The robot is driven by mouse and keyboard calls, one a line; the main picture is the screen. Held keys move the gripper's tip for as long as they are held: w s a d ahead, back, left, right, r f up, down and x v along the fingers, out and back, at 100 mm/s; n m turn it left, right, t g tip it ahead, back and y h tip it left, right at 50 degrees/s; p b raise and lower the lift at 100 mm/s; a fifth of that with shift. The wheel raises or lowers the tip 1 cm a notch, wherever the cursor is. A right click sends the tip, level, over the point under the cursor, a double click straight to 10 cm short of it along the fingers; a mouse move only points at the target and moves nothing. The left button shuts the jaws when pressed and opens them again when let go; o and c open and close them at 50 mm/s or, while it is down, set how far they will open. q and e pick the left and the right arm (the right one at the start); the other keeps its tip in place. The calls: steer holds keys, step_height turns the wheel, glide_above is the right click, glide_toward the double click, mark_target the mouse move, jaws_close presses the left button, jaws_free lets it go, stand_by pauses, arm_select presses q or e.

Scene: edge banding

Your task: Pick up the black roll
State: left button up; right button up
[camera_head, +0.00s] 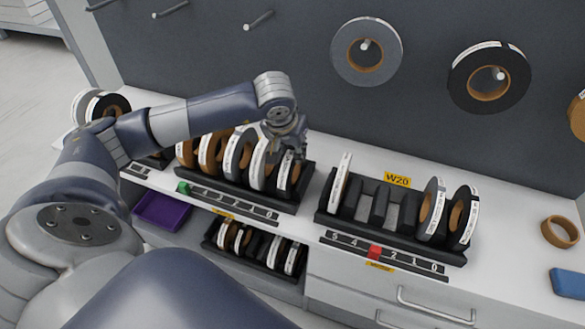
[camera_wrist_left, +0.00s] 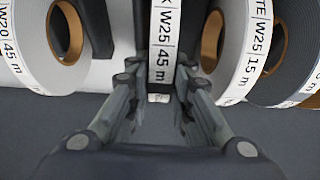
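My left gripper (camera_head: 290,145) is above the right end of the left rack, by the endmost roll (camera_head: 284,180). In the left wrist view its two fingers (camera_wrist_left: 160,75) stand on either side of a narrow roll (camera_wrist_left: 163,35). That roll's white label reads "W25" and "45 m", with the end of a word ending in K. The fingers look spread around the roll; contact is hard to judge. The roll's faces are mostly hidden. A black roll (camera_head: 513,76) with a brown core hangs on the wall. My right gripper is out of view.
Rolls labelled "W20 45 m" (camera_wrist_left: 22,45) and "W25 15 m" (camera_wrist_left: 245,45) flank the fingers closely. A second rack (camera_head: 345,222) with several rolls stands to the right. A grey roll (camera_head: 343,60) hangs on the wall. A brown ring (camera_head: 547,231) and blue block (camera_head: 568,284) lie far right.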

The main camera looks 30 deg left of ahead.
arm_select(q)
steer(key=shift+w+r, duration=0.1)
steer(key=shift+r, duration=0.05)
jaws_close()
steer(key=shift+r, duration=0.35)
step_height(320, 180, up, 8)
steer(key=shift+b, duration=1.2)
steer(key=shift+r, duration=0.6)
